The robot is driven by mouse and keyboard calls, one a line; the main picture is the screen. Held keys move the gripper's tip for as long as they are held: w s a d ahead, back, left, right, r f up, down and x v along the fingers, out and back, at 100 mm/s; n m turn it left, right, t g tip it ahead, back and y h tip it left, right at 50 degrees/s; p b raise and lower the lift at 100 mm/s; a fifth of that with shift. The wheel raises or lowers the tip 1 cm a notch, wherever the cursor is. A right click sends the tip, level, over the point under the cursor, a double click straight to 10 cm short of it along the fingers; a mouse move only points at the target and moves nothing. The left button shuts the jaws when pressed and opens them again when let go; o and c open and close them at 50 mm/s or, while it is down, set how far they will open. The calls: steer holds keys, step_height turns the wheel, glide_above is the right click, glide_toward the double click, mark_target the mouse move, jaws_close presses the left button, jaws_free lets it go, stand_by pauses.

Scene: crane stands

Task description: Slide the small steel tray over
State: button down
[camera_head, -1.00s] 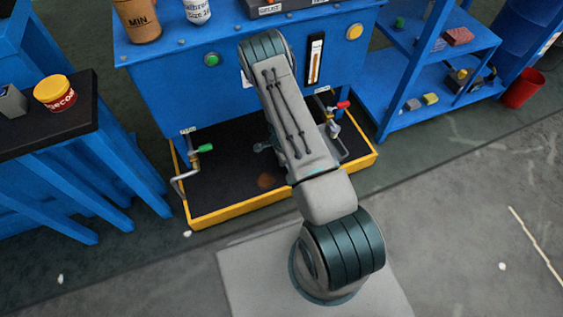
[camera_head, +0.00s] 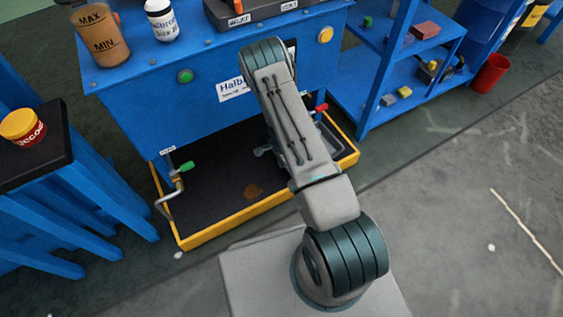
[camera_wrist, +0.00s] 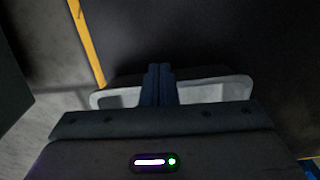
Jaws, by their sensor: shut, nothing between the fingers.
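The small steel tray (camera_wrist: 225,91) shows in the wrist view as a pale grey rim on both sides of my gripper (camera_wrist: 159,68). The fingers are shut together with nothing between them and overlap the tray in the picture. I cannot tell whether they touch it. In the head view, part of a grey tray (camera_head: 331,142) shows right of my arm, on the dark floor of the yellow-edged drip tray (camera_head: 225,229) under the blue stand. My arm hides the rest of it and my gripper there.
A green-handled tap (camera_head: 186,167) with a bent pipe is at the left of the drip tray, a red-handled tap (camera_head: 320,108) at the right. The blue stand (camera_head: 140,110) overhangs behind. A blue shelf (camera_head: 372,90) and red bucket (camera_head: 490,72) stand right. Floor in front is clear.

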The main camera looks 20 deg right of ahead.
step_height(320, 180, up, 10)
steer(key=p, duration=0.6)
steer(key=shift+p, duration=0.3)
steer(key=s+a+r+n+y+p, duration=0.15)
steer(key=r+p, duration=0.35)
steer(key=r, duration=1)
steer(key=w+a+r+n+t+p, duration=0.1)
steer(key=a+r+n+p, duration=0.25)
steer(key=r, duration=1.05)
steer(key=s+a+r+n+y+p, duration=0.15)
steer(key=r+p, duration=0.45)
steer(key=r, duration=0.9)
steer(key=s+r+n+h+p, duration=0.1)
steer(key=s+r+n+p, duration=0.2)
steer(key=r, duration=0.7)
steer(key=s+d+r+n+t+h+p, duration=0.1)
steer(key=s+r+n+p, duration=0.2)
steer(key=s+r+p, duration=0.4)
steer(key=s+d+r+n+h+p, duration=0.1)
steer(key=s+r+n+p, duration=0.2)
steer(key=s+r, duration=0.7)
step_height(320, 180, up, 5)
steer(key=shift+s+r+t+p, duration=0.2)
steer(key=shift+s+t+p, duration=0.15)
steer(key=shift+p, duration=0.6)
